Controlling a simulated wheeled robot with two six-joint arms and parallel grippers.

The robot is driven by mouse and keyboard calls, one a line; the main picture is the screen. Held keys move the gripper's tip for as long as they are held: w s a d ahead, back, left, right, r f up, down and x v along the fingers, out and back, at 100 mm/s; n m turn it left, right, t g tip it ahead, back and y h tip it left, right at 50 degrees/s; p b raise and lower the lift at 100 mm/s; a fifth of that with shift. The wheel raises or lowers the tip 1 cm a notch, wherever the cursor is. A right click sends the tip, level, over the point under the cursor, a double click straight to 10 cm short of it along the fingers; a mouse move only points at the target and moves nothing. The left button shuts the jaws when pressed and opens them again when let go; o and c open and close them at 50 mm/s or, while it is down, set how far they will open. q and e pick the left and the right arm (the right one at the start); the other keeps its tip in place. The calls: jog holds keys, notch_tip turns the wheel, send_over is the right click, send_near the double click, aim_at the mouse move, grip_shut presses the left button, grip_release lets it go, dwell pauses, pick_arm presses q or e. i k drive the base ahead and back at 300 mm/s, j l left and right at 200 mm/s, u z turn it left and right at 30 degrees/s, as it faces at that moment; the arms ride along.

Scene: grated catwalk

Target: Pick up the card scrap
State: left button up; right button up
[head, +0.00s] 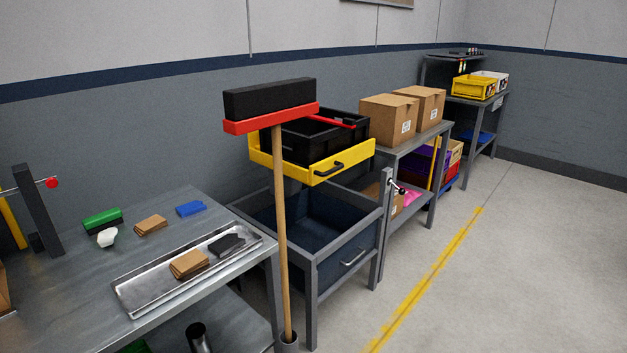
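Two brown folded pieces look like card scrap. One card scrap (151,225) lies on the grey metal table at the left, between a green block and a blue piece. The other card scrap (189,264) lies in the shallow metal tray (150,303) near the table's right edge. A dark grey piece (226,244) lies beside it in the tray. Neither of my grippers is in view.
A green and black block (102,218), a white crumpled piece (107,238) and a blue piece (190,208) lie on the table (62,308). An upright broom (280,230) stands by its right corner, before a dark bin (335,257). Floor at right is clear.

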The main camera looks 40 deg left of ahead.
aim_at(191, 261)
jog(key=i+u, duration=0.4)
jog(key=i+l+u, duration=0.2)
jog(key=i+u, duration=0.2)
jog(key=i+l+u, duration=0.35)
jog(key=i, duration=0.15)
